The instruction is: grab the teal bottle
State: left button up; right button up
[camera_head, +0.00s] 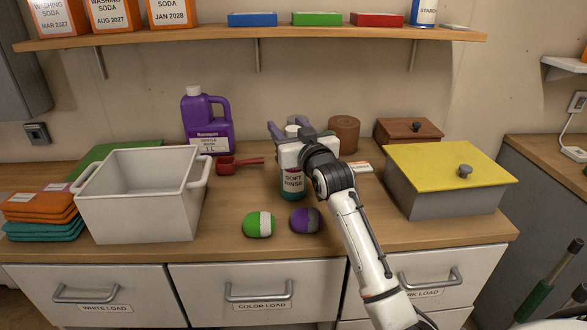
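The teal bottle (292,190), with a "SOFT RINSE" label, stands upright on the wooden counter near the middle. My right gripper (288,129) comes in from the front right; its white body covers the bottle's upper part. Its purple-grey fingers point away to the back and are spread apart, with a whitish object showing between or behind them. I cannot tell whether the gripper touches the bottle. My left gripper is not in view.
A green-and-white ball (258,224) and a purple-and-grey ball (305,220) lie in front of the bottle. A red scoop (228,166) and purple jug (206,125) are left; a white tub (135,205) is farther left. A yellow-lidded box (445,190) stands right.

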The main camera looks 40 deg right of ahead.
grip_shut()
jog(key=shift+r, duration=0.2)
